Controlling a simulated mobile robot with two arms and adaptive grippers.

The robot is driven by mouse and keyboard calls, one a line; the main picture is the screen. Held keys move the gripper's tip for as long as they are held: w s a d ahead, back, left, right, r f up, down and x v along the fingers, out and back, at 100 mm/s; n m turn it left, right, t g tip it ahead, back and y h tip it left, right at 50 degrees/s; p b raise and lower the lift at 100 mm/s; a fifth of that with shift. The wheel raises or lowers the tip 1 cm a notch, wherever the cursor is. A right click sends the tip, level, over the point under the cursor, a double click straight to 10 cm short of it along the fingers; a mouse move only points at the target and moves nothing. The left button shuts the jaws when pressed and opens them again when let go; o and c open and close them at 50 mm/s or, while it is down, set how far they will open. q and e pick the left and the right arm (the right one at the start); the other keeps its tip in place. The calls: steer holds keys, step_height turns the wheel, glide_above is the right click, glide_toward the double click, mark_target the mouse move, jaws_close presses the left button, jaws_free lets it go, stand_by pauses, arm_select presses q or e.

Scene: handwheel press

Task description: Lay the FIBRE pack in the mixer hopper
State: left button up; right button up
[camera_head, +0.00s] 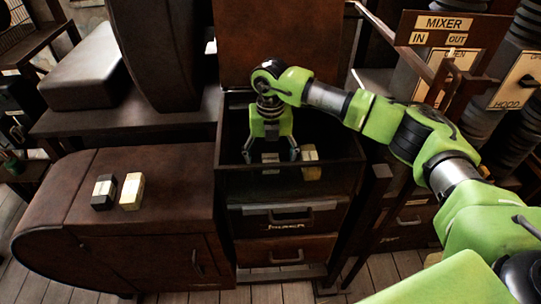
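My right gripper (270,155) comes in from the right and points down into a dark open-topped drawer or bin (232,180) at the centre. Its fingers are spread apart. A grey and pale pack (270,162) stands below and between the fingertips, and I see no clear contact. A cream and brown pack (310,163) stands just right of the fingers in the same bin. I cannot read which pack is FIBRE. A MIXER sign (444,23) with IN and OUT labels is at the upper right. I cannot make out the hopper with certainty. My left gripper is not in view.
A black and white pack (103,192) and a cream pack (132,191) stand on the brown cabinet (170,215) at left, with bare top around them. Labelled drawers (290,222) are below the bin. A dark upright panel (262,45) rises behind it.

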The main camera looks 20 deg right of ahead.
mark_target(270, 159)
steer(key=shift+f, duration=0.15)
steer(key=o, duration=0.8)
steer(key=shift+f, duration=0.1)
steer(key=o, duration=0.4)
steer(key=shift+o, duration=0.2)
steer(key=shift+r, duration=0.35)
step_height(270, 159, up, 12)
steer(key=b, duration=0.4)
